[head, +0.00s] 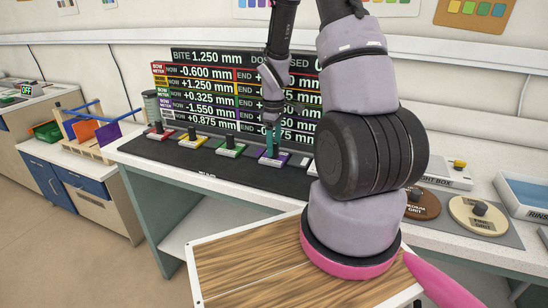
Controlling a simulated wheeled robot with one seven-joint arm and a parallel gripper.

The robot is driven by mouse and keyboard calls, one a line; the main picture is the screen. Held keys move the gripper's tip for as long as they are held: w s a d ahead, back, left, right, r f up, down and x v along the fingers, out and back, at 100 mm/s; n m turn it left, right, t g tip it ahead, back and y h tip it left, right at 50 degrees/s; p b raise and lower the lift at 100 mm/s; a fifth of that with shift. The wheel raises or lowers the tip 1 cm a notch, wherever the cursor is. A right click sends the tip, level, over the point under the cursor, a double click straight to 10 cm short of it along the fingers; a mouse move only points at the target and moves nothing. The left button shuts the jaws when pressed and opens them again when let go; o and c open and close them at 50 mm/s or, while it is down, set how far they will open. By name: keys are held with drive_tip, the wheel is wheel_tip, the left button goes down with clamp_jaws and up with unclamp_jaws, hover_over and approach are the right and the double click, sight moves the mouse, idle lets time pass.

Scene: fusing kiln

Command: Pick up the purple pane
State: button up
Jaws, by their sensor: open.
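A purple pane (105,134) stands upright in a wooden rack (93,150) on the left counter. An orange pane (83,131) stands just left of it in the same rack. My gripper (271,148) points down over the long bench, well to the right of the rack. Its fingers are above a purple-based meter (272,159) and hold no pane that I can see. The jaws are open, though the gap between the fingers is too small to make out here. I cannot tell whether the fingertips touch the meter.
A row of colour-based meters stands on the bench's dark mat (185,167), before a readout board (205,88). Blue rails (82,108) and a green bin (46,131) are near the rack. Grit discs (478,216) and a rinse tray (525,192) are at right. The floor at left is clear.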

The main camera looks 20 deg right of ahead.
drive_tip(key=shift+f, duration=0.3)
clamp_jaws()
drive_tip(key=shift+r, duration=0.15)
